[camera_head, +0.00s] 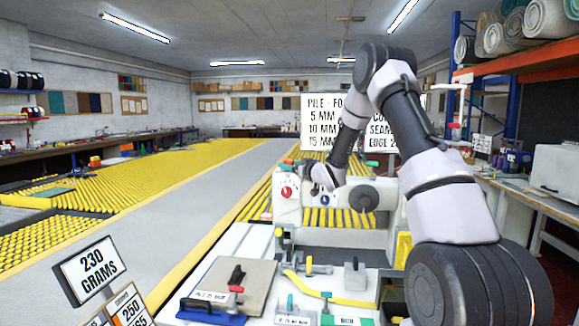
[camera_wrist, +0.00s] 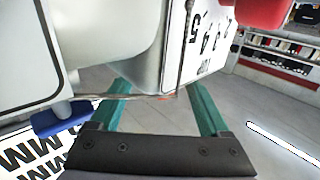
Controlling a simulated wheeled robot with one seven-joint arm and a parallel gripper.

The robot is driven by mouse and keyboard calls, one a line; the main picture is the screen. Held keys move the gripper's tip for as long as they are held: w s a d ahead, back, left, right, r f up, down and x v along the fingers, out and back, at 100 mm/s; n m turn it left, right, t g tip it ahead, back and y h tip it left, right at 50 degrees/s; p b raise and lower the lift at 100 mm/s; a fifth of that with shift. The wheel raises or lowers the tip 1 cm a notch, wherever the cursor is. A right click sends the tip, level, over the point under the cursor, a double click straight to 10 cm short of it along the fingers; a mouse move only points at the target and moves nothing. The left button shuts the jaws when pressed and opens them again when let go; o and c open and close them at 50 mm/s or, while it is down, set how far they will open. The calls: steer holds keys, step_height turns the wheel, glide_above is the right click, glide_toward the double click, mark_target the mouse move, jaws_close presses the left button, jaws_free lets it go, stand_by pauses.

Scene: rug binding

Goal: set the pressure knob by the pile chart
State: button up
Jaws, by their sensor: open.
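The white binding machine (camera_head: 300,212) stands ahead, with a red knob (camera_head: 286,192) and a blue knob (camera_head: 325,200) on its front. I cannot read which is the pressure knob. The pile chart (camera_head: 322,128) stands behind, reading "PILE", "5 MM", "10 MM", "15 MM"; my arm covers its right side. In the wrist view, my gripper (camera_wrist: 158,92) has its teal fingers apart, near the machine's white body (camera_wrist: 135,65). A numbered plate (camera_wrist: 205,45), a red part (camera_wrist: 262,10) and a blue part (camera_wrist: 62,120) show there. Nothing is visibly gripped; the fingertips are partly hidden.
A white bench (camera_head: 262,240) holds a board, clamps, a yellow strip and small labelled tools before the machine. A "230 GRAMS" sign (camera_head: 92,268) stands front left. A second chart (camera_head: 381,137) is partly behind my arm. Shelves of rolled rugs (camera_head: 520,32) are at right.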

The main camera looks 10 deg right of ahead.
steer(key=shift+w+a, duration=0.25)
steer(key=shift+w, duration=0.2)
steer(key=shift+c, duration=0.3)
jaws_close()
steer(key=shift+a+r+m+t+h, duration=0.1)
steer(key=shift+m+t+h, duration=0.2)
steer(key=shift+m+h, duration=0.3)
steer(key=shift+h, duration=0.5)
steer(key=shift+o, duration=0.3)
jaws_free()
steer(key=shift+s, duration=0.1)
